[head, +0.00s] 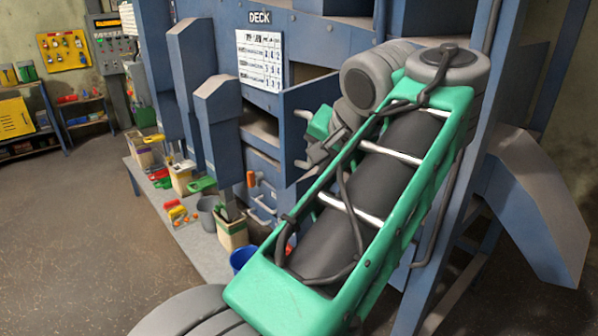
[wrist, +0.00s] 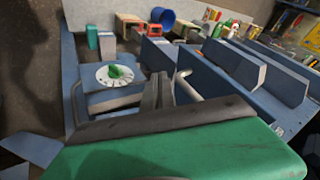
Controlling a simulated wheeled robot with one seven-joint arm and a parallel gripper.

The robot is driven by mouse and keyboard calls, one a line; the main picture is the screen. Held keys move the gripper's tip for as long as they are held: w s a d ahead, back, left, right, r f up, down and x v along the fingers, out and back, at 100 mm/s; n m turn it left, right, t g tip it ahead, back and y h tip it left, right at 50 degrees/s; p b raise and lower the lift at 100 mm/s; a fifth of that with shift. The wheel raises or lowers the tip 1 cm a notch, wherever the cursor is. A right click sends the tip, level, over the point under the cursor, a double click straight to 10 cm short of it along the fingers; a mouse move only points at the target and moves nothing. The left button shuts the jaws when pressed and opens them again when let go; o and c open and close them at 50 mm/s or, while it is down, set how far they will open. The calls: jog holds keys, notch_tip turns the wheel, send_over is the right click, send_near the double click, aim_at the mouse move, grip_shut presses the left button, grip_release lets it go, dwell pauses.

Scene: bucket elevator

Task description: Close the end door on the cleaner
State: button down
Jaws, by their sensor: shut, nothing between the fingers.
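The cleaner (head: 285,52) is the large blue machine labelled DECK. A blue panel (head: 312,98) with a dark opening beside it stands out from its side; I cannot tell for sure if this is the end door. My gripper (head: 318,160) is close to the machine's side below that panel, partly hidden by my green and black arm. In the wrist view my gripper (wrist: 158,92) is shut and empty. A grey bar handle (wrist: 187,86) on a blue panel is just right of the fingers. I cannot tell if they touch.
A white dial with a green knob (wrist: 115,75) is left of the fingers, near another bar handle (wrist: 76,102). A low bench (head: 185,232) holds several boxes and a blue bucket (head: 242,258). A blue chute (head: 545,205) is at right. The floor at left is clear.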

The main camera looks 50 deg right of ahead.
jog(key=w+d+f+b, duration=0.3)
jog(key=w+f+b, duration=0.1)
jog(key=w+f, duration=0.4)
jog(key=shift+w+d+b, duration=0.15)
jog(key=shift+w+b, duration=0.2)
jog(key=shift+w, duration=0.1)
